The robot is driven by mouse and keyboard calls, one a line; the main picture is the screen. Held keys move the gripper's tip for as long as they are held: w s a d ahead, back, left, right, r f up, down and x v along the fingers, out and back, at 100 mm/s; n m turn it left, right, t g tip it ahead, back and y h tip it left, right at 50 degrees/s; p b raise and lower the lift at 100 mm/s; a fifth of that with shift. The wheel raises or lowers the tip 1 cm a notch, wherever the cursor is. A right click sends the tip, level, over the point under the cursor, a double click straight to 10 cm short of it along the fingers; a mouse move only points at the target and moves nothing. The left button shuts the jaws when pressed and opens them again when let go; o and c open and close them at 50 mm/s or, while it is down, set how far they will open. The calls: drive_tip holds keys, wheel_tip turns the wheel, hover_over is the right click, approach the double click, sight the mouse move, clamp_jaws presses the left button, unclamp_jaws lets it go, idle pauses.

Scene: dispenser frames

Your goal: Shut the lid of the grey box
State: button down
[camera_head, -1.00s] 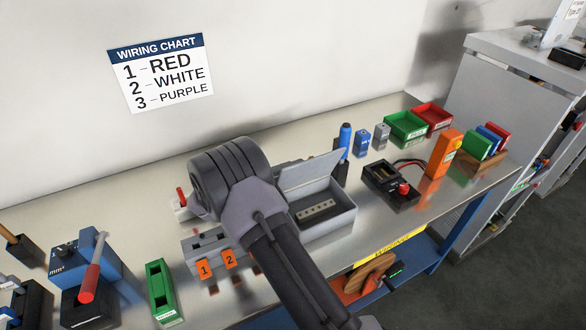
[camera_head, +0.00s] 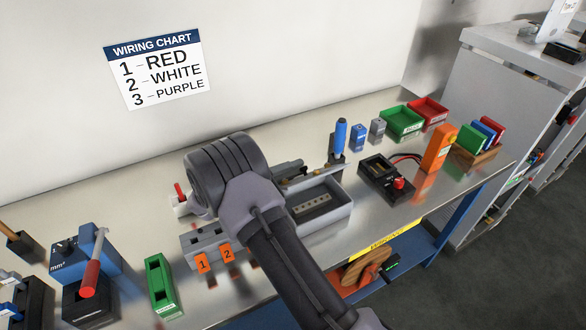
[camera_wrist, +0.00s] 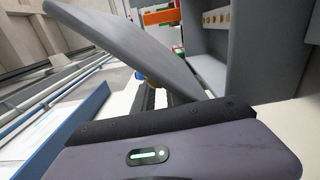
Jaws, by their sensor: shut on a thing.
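The grey box (camera_head: 335,211) stands on the bench with its inside and a terminal strip in view. Its lid is seen nearly edge-on in the head view, so its angle is hard to read there. In the wrist view the lid (camera_wrist: 125,42) is a broad grey panel slanting away from the box wall (camera_wrist: 218,30), partly open. My gripper (camera_head: 290,168) is at the far left side of the box, mostly behind my arm. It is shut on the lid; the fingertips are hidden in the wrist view.
A block with orange tags 1 and 2 (camera_head: 212,244) stands left of the box. A blue-handled tool (camera_head: 340,137) stands behind it. Green and red bins (camera_head: 401,124) stand at the back.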

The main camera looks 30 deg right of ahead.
drive_tip(key=shift+w+r, duration=0.1)
drive_tip(key=shift+r, duration=0.15)
drive_tip(key=c, duration=1.7)
unclamp_jaws()
drive_tip(key=o, duration=0.4)
drive_tip(key=shift+s+d+r, duration=0.1)
drive_tip(key=shift+s, duration=0.15)
drive_tip(key=shift+w, duration=0.1)
drive_tip(key=a+p, duration=0.1)
drive_tip(key=a, duration=0.4)
drive_tip(key=a+p, duration=0.1)
drive_tip(key=a, duration=0.5)
drive_tip(key=a+p, duration=0.1)
drive_tip(key=a, duration=0.5)
drive_tip(key=shift+s+a, duration=0.25)
drive_tip(key=shift+s, duration=0.05)
